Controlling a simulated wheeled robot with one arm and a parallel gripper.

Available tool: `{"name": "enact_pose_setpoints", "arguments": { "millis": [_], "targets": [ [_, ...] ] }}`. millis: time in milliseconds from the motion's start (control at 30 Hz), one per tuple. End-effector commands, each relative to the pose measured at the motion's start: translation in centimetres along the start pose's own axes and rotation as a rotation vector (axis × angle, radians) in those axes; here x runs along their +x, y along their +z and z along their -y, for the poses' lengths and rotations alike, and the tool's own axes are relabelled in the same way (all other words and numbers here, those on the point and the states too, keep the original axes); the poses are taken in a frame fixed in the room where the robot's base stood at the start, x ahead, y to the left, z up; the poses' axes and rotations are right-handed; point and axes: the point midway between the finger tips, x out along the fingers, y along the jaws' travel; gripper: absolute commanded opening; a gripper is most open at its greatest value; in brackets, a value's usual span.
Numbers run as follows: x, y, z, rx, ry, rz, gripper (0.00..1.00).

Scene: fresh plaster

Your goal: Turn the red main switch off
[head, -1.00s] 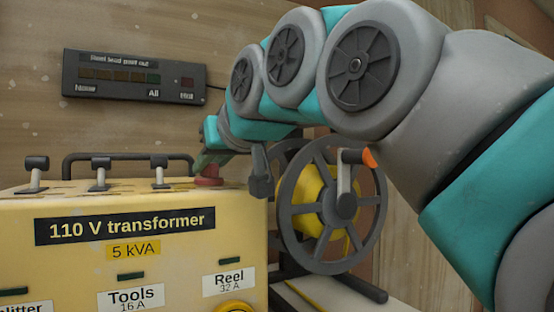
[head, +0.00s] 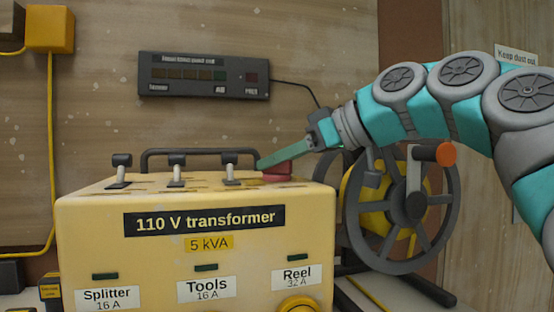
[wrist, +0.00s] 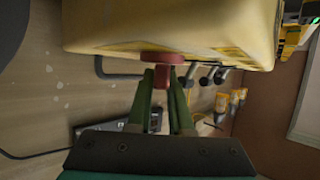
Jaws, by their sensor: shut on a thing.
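The yellow 110 V transformer (head: 100,225) stands at the lower left of the head view. The red main switch (head: 278,172) is on its top at the right end, partly hidden by my fingers. In the wrist view the red switch (wrist: 162,58) shows as a round flange with a short red stem standing out between my two green fingers. My gripper (wrist: 161,80) is shut on that stem. In the head view my gripper (head: 268,162) reaches in from the right, its green fingers slanting down to the switch.
Several toggle levers (head: 177,168) and a dark handle bar (head: 200,152) are on the transformer top, left of the switch. A cable reel (head: 405,248) stands close on the right, under my arm. A dark indicator panel (head: 205,75) hangs on the wall behind.

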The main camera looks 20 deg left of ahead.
Motion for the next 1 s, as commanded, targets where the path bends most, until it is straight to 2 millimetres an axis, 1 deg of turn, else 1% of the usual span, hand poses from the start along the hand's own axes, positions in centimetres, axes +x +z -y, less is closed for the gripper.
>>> {"name": "enact_pose_setpoints", "arguments": {
  "millis": [233,633,667,700,900,1000],
  "targets": [
    [0.15,0.05,0.01,-0.012,-0.03,0.003,0.0],
    [0.13,0.08,0.03,-0.013,-0.034,0.003,0.0],
    [0.14,0.09,0.03,-0.012,-0.034,0.003,0.21],
    [0.13,0.08,0.03,-0.012,-0.033,0.003,0.25],
    [0.09,0.05,0.02,-0.012,-0.033,0.002,0.48],
    [0.08,0.04,0.01,-0.012,-0.032,0.002,0.49]
  ]
}}
